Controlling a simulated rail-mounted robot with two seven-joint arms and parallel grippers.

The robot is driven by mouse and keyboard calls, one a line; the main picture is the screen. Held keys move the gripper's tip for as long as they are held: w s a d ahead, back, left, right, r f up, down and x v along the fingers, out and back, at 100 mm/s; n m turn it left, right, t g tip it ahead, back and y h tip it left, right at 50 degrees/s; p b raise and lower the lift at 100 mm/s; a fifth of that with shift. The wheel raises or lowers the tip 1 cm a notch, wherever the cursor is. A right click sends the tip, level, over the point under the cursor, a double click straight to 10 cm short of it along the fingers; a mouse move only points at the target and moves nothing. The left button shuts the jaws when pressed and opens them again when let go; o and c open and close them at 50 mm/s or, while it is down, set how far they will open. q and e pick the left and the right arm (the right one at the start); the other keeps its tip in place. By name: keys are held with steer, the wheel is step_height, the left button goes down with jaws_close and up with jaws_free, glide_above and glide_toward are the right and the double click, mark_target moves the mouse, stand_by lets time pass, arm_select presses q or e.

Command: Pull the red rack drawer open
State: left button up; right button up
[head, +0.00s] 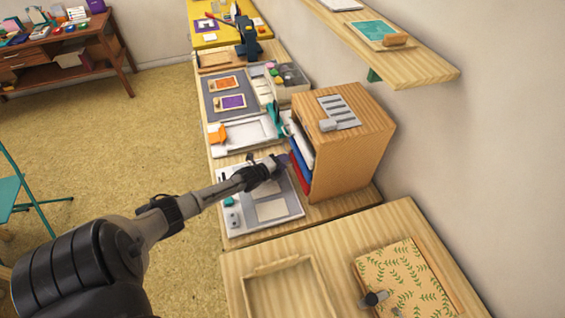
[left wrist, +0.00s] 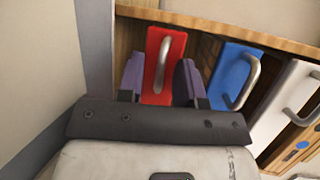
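The wooden rack (head: 350,160) stands on the counter by the wall, its drawer side facing left in the head view. In the left wrist view, the red drawer (left wrist: 173,50) is shown with a silver vertical handle (left wrist: 161,65). The blue drawer (left wrist: 232,70) and white drawer (left wrist: 285,95) are to its right, each with a silver handle. My left gripper (head: 279,162) is at the rack's front. It also shows in the left wrist view (left wrist: 158,80), its purple fingers apart on either side of the red drawer's handle, with gaps visible. My right gripper is out of view.
A grey tray (head: 240,207) lies under my left forearm. Another wooden surface with a leaf-patterned pad (head: 405,275) is in front. A wall shelf (head: 415,65) hangs above the rack. Pads and bins fill the counter behind.

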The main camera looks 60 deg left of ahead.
arm_select(q)
jaws_close()
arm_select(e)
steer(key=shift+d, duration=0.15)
